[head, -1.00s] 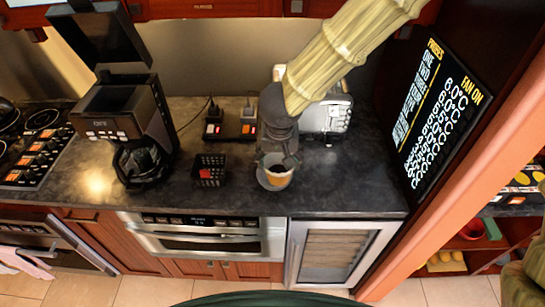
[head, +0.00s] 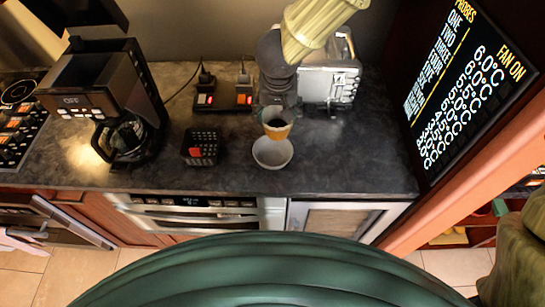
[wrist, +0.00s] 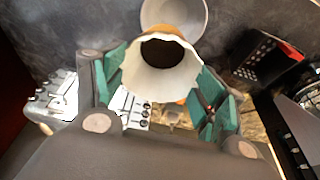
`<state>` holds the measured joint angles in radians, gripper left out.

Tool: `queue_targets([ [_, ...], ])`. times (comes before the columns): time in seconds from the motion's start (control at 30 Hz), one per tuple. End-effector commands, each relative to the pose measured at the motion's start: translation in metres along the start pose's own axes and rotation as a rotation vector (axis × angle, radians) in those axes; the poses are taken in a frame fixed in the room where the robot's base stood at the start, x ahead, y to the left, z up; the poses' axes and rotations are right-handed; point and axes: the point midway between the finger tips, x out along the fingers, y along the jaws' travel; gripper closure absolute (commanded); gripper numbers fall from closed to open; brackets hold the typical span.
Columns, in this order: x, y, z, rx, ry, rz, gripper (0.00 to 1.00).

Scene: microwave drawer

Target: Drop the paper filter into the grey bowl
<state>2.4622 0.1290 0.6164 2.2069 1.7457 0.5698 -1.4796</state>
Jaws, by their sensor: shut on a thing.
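The paper filter (head: 277,131) is a small cone, tan outside with a white, wavy rim. My gripper (head: 276,116) is shut on it and holds it mouth up, just behind and above the grey bowl. In the wrist view the filter (wrist: 160,72) sits between the green finger pads of my gripper (wrist: 165,90), its dark opening facing the camera. The grey bowl (head: 272,153) stands on the dark counter, and its inside looks empty. In the wrist view the bowl (wrist: 190,14) shows beyond the filter, which covers part of it.
A black basket (head: 201,148) with a red item stands left of the bowl. A coffee maker (head: 118,110) is further left. A silver toaster (head: 328,82) and a power strip (head: 223,97) stand behind. The counter (head: 350,160) right of the bowl is clear.

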Motion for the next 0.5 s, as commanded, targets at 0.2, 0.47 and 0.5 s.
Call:
queue_targets([
  [0.2, 0.022, 0.001, 0.005, 0.002, -0.001, 0.000, 0.44],
  [0.47, 0.036, 0.002, 0.008, 0.002, -0.001, 0.000, 0.44],
  [0.5, 0.037, 0.002, 0.008, 0.002, -0.001, 0.000, 0.44],
])
